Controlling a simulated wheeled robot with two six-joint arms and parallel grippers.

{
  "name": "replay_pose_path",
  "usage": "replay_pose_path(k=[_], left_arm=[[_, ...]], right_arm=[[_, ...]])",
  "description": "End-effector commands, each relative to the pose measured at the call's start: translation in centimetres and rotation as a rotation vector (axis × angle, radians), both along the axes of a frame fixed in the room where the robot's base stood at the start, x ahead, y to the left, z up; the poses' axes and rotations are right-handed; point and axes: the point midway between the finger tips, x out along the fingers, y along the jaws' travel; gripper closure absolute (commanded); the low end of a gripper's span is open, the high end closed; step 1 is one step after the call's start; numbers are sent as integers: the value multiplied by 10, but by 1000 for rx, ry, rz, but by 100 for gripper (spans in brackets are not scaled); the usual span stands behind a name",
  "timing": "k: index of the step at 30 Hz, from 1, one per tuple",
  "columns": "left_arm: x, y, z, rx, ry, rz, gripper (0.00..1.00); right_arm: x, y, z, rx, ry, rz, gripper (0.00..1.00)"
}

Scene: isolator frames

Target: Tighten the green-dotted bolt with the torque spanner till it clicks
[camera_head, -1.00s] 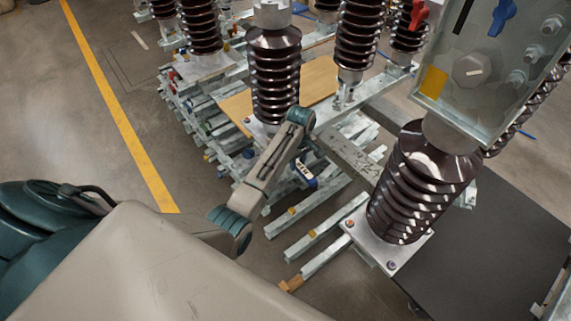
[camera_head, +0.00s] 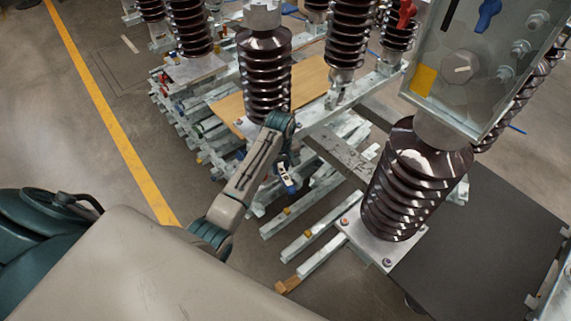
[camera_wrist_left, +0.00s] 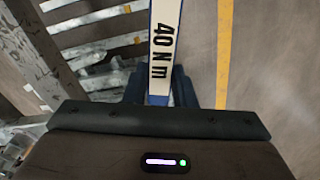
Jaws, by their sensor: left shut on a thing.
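My left gripper (camera_wrist_left: 160,88) is shut on the torque spanner (camera_wrist_left: 164,45), a pale bar with blue edges marked "40 N m", in the left wrist view. The bar runs up out of that picture, so its head is hidden there. In the head view, a small blue and white part of the spanner (camera_head: 287,178) shows beside my left arm, above the steel bars. The base plate (camera_head: 372,245) under the right brown insulator carries a bolt with a reddish mark (camera_head: 345,221) and a bolt with a bluish mark (camera_head: 388,262). I cannot make out a green dot. My right gripper is out of view.
Ribbed brown insulators (camera_head: 265,80) stand on galvanised steel frames. A dark flat panel (camera_head: 480,250) lies at right. Open floor with a yellow line (camera_head: 105,110) is at left.

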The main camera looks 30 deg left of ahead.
Motion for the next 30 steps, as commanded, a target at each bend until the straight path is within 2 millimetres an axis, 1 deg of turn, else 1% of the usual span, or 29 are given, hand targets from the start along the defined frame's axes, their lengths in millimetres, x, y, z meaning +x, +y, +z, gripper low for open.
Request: replay_pose_path(k=[24,30], left_arm=[[2,0,60,0,-5,1,100],[2,0,70,-1,-4,1,100]], right_arm=[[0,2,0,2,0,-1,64],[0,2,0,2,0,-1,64]])
